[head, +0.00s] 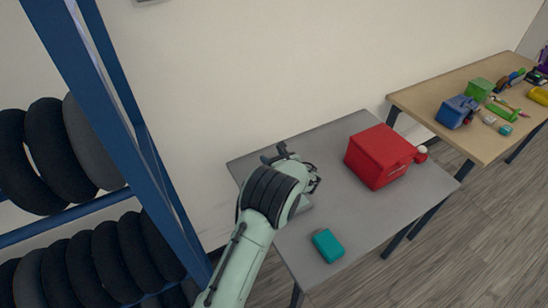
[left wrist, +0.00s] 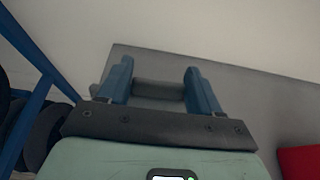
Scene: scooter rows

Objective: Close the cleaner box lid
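A red box (head: 378,155) stands on the grey table, and its top looks covered. Its edge also shows at the lower right of the left wrist view (left wrist: 300,162). A small teal box (head: 328,245) lies near the table's front edge. I cannot tell which one is the cleaner box. My left gripper (head: 313,178) is over the left part of the table, left of the red box. In the left wrist view its blue fingers (left wrist: 158,85) are apart. A grey object (left wrist: 150,88) shows between or beyond them; whether they touch it is unclear. My right gripper is out of view.
The grey table (head: 362,215) has clear room between the boxes. A small red-and-white item (head: 421,154) is beside the red box. A wooden table (head: 440,92) with a blue bin (head: 456,112) and tools stands right. A blue rack (head: 140,130) with black tyres is left.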

